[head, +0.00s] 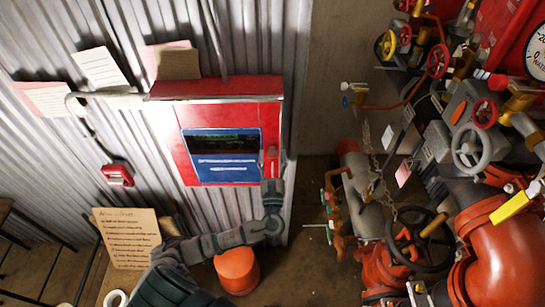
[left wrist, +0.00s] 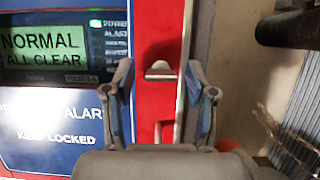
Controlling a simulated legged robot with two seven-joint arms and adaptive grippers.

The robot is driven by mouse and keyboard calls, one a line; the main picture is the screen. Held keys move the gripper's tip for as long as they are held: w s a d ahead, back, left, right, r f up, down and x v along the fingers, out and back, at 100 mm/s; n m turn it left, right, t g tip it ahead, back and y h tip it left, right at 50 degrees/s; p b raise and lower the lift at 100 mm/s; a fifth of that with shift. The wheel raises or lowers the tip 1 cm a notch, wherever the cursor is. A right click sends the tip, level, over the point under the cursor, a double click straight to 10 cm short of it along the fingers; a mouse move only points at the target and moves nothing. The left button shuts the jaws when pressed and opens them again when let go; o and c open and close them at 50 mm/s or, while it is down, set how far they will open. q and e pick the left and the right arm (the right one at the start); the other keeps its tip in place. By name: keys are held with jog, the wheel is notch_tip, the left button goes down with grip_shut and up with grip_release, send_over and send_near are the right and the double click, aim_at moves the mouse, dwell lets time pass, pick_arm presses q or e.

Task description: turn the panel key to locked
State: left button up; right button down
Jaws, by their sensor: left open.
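The red alarm panel (head: 228,88) is mounted on the corrugated wall, with a blue face (head: 222,176) and a dark screen. In the left wrist view the panel's red strip (left wrist: 160,20) runs up the middle, beside a screen (left wrist: 45,47) reading "NORMAL ALL CLEAR". A small metallic piece (left wrist: 160,70), apparently the panel key, sits on that strip. My left gripper (head: 271,180) is at the panel's lower right edge. In the wrist view its open fingers (left wrist: 159,82) stand on either side of the key, apart from it. My right gripper is out of view.
A red call point (head: 117,176) hangs left of the panel. A notice board (head: 127,238) leans below. An orange drum-like object (head: 237,270) stands on the floor near my arm. Pipes and valve wheels (head: 480,147) crowd the right side. Bare floor (head: 305,265) lies between.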

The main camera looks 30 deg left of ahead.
pick_arm(q)
jog(key=shift+a, duration=0.15)
jog(key=c, duration=1.1)
jog(key=shift+d, duration=0.2)
grip_shut()
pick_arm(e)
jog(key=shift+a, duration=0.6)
